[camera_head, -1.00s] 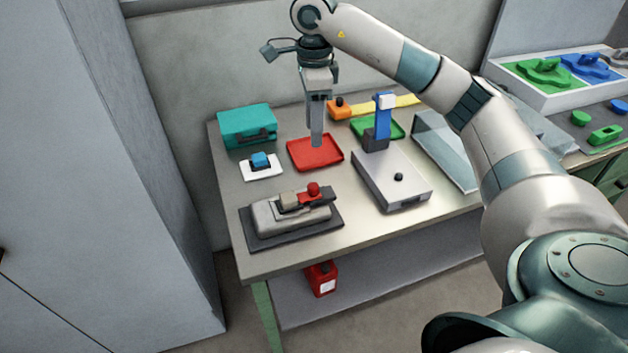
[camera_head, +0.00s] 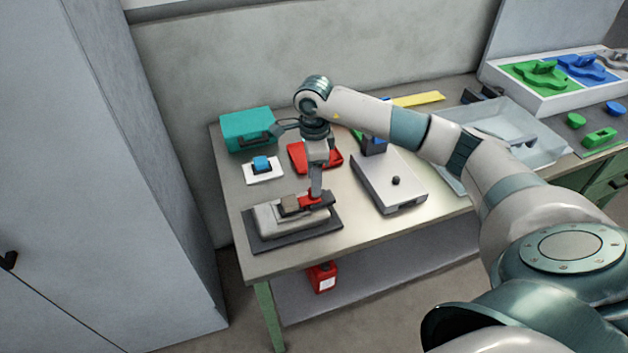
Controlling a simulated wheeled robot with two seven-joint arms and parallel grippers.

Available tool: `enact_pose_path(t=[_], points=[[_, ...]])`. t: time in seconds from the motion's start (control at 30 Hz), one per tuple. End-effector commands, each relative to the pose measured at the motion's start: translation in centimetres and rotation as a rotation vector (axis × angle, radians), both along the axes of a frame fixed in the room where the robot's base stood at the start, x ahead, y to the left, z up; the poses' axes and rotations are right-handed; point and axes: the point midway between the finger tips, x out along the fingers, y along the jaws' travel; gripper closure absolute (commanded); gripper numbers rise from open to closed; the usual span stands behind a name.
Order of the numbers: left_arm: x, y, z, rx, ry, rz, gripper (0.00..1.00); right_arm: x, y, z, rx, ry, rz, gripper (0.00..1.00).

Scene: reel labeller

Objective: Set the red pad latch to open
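The red latch (camera_head: 306,201) is a small red part with a raised knob. It sits on top of a grey machine (camera_head: 268,219) with a tan block (camera_head: 290,205), on a dark base plate (camera_head: 292,239) at the table's front left. My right gripper (camera_head: 315,193) points down at the latch, with its fingertips at the red knob and hiding it. I cannot tell whether the fingers touch it or how far apart they are. My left gripper is not in view.
A white pad with a blue button (camera_head: 261,163) and a teal box (camera_head: 247,128) stand behind the machine. A red tray (camera_head: 297,152) lies partly behind my gripper. A grey box with a black knob (camera_head: 390,181) stands to the right, with a clear bin (camera_head: 545,150) beyond.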

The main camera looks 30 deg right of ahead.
Motion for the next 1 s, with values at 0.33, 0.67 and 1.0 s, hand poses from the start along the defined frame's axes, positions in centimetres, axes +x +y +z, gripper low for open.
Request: enact_pose_path(t=[0.33,0.67,1.0], points=[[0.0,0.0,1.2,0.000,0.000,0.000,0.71,-0.1,0.0,-3.0,0.000,0.001,0.001,0.58],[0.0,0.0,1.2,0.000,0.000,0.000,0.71,0.0,0.0,-3.2,0.000,0.001,0.001,0.63],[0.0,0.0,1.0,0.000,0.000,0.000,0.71,-0.1,-0.2,-3.2,0.000,0.000,0.001,1.00]])
